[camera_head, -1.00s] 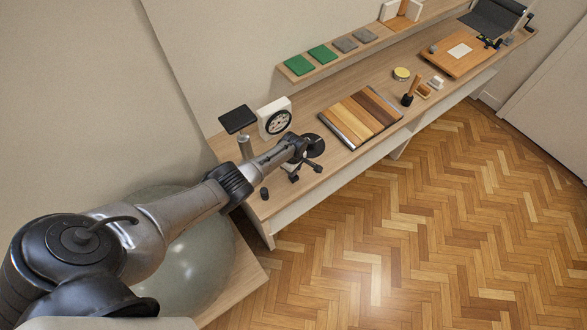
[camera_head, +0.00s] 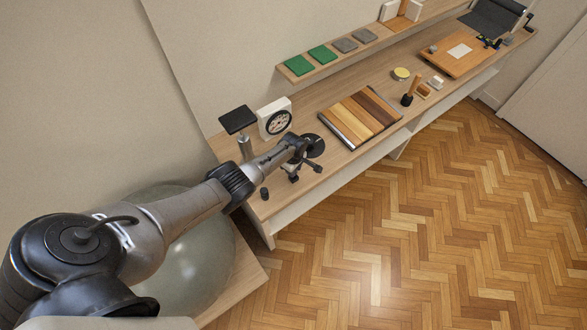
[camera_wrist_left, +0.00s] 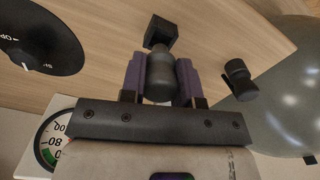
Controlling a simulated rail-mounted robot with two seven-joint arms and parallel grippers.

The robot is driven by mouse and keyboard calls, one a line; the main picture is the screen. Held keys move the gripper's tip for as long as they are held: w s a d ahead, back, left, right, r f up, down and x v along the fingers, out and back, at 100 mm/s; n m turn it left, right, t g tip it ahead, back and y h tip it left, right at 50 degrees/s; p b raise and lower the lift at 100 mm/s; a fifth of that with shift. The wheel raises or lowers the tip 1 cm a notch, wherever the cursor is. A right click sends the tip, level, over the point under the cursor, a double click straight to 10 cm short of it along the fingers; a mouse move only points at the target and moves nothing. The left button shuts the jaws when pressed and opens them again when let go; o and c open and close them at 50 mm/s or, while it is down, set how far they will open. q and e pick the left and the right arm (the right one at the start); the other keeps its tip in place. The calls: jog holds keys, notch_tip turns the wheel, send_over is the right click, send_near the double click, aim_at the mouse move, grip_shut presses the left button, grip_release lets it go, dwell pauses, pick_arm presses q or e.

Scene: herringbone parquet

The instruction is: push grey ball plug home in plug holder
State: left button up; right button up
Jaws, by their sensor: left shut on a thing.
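My left gripper (camera_wrist_left: 160,80) has purple-sided fingers. It is shut on the grey ball plug (camera_wrist_left: 160,78), a dark grey rounded piece. A black square block, likely the plug holder (camera_wrist_left: 161,31), stands on the desk just beyond the plug's far end. The plug's tip is close to it or touching; I cannot tell whether it is inside. In the head view my left gripper (camera_head: 293,175) is low over the near end of the desk, and the wrist hides the plug there. My right gripper is not in view.
A small black knobbed piece (camera_wrist_left: 240,80) stands right of the gripper in the wrist view. A black dial disc (camera_wrist_left: 38,45) and white gauge (camera_head: 275,118) are close by. A large grey-green ball (camera_head: 195,265) sits below the desk end. A wood sample board (camera_head: 360,117) lies farther along.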

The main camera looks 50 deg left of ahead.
pick_arm(q)
jog(key=shift+f+b, duration=0.45)
jog(key=shift+f, duration=0.05)
jog(key=shift+f+b, duration=1.1)
jog(key=shift+f, duration=0.1)
jog(key=o, duration=1)
notch_tip(320, 180, up, 6)
jog(key=p, duration=0.4)
jog(key=shift+r, duration=0.15)
notch_tip(320, 180, up, 6)
jog(key=shift+r+p, duration=0.1)
jog(key=shift+p, duration=1.15)
jog(key=shift+r, duration=0.7)
